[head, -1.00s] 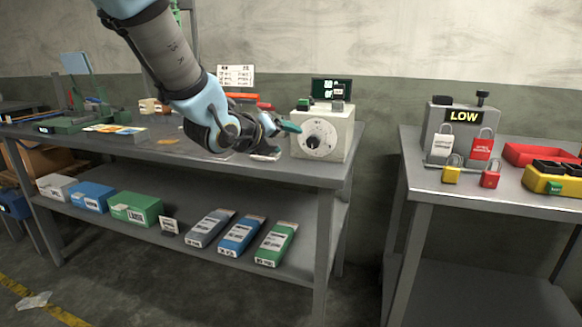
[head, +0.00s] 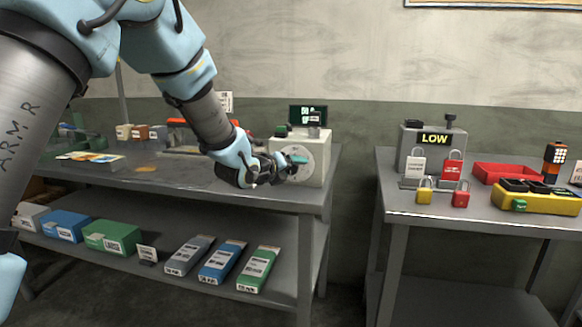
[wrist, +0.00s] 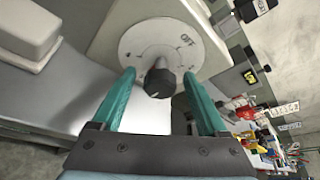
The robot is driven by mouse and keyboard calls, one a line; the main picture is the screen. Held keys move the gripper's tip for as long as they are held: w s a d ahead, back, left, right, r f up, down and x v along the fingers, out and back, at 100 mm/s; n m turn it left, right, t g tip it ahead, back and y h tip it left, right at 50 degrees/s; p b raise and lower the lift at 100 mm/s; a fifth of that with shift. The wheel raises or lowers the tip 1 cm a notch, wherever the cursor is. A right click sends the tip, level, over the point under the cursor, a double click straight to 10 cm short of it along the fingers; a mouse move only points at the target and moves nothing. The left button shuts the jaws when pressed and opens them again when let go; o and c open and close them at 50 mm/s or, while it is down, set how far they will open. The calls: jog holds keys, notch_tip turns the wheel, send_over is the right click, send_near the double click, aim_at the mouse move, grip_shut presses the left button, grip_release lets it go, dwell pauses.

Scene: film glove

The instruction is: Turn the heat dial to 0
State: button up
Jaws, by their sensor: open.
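The heat dial (wrist: 159,80) is a dark knob on a round white marked plate (wrist: 150,45). The plate is on the front of a cream box (head: 318,150), on the right end of the long table. My gripper (wrist: 160,85) is open, with its green fingers on either side of the knob in the wrist view. I cannot tell whether they touch it. In the head view my gripper (head: 297,160) is in front of the box and hides the knob. The number at the dial's pointer is not readable.
A small dark green display (head: 308,115) stands at the back of the box. A second table at right bears a grey box marked LOW (head: 434,140), padlocks (head: 424,192) and a red tray (head: 495,170). A floor gap separates the tables.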

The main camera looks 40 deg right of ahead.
grip_shut()
dwell(0.7)
